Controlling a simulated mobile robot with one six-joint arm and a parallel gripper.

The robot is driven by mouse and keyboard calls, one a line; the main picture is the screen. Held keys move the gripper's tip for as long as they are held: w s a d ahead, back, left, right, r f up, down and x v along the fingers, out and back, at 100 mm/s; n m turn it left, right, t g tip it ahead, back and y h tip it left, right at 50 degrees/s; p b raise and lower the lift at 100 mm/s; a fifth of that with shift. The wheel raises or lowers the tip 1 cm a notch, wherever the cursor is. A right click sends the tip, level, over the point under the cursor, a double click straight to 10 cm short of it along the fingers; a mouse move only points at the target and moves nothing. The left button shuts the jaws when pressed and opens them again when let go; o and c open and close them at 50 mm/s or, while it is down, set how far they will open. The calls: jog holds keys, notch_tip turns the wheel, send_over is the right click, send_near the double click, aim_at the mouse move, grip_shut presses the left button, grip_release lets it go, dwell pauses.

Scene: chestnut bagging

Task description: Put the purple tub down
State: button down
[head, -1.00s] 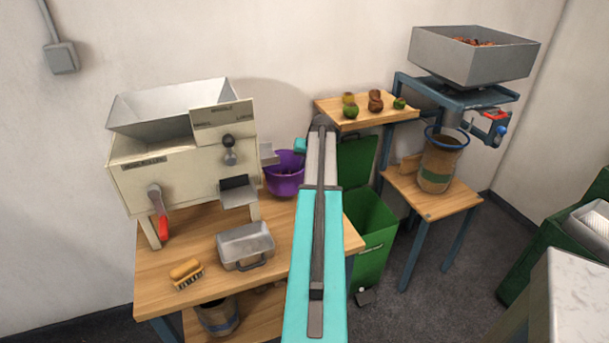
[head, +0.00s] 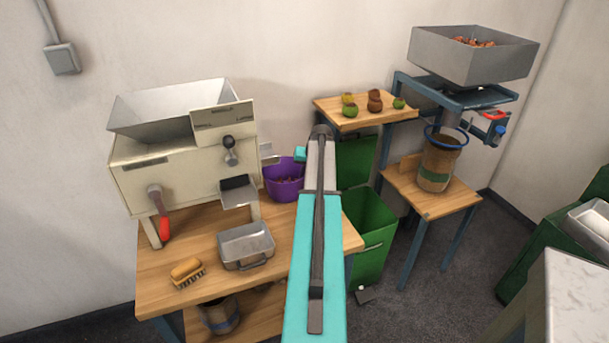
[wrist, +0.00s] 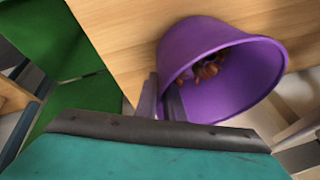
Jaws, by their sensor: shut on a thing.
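The purple tub (head: 283,184) is at the back right of the wooden workbench, beside the cream machine, with several brown chestnuts inside. In the wrist view the tub (wrist: 205,50) appears over the wooden top, its mouth facing the lower right. My gripper (wrist: 163,97) is shut on the near rim of the tub, one finger outside the wall and one inside. In the head view my turquoise arm hides the gripper's fingers and the tub's right side. I cannot tell whether the tub's base touches the bench.
The cream machine (head: 185,160) stands left of the tub, with a metal pan (head: 245,246) and a brush (head: 187,271) in front. A green bin (head: 370,235) stands right of the bench. A shelf with several burrs (head: 365,112) is behind.

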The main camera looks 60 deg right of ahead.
jog(key=c, duration=1.9)
grip_release()
jog(key=shift+f, duration=0.1)
jog(key=shift+o, duration=0.2)
jog(key=b+v, duration=0.2)
jog(key=v, duration=1)
